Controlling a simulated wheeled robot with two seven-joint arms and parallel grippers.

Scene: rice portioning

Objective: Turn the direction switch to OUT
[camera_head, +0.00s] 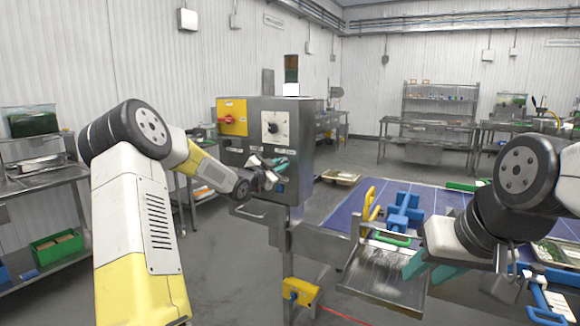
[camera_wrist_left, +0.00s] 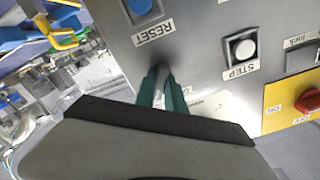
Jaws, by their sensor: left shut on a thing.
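The grey control box (camera_head: 300,125) stands left of centre in the head view. My left gripper (camera_head: 278,166) is at the lower part of its front face. In the left wrist view its teal fingers (camera_wrist_left: 163,92) are shut on a thin grey part at the panel, which I take to be the direction switch (camera_wrist_left: 163,72). The fingers hide most of it, and I cannot read its OUT mark or tell its setting. A label behind the fingers is washed out by glare. My right gripper (camera_head: 430,268) has its teal fingers apart, over the steel tray, with nothing seen between them.
Near my left fingers are a blue RESET button (camera_wrist_left: 140,7) and a white STEP button (camera_wrist_left: 240,47). A blue conveyor (camera_head: 340,212) and steel tray (camera_head: 385,285) lie to the right.

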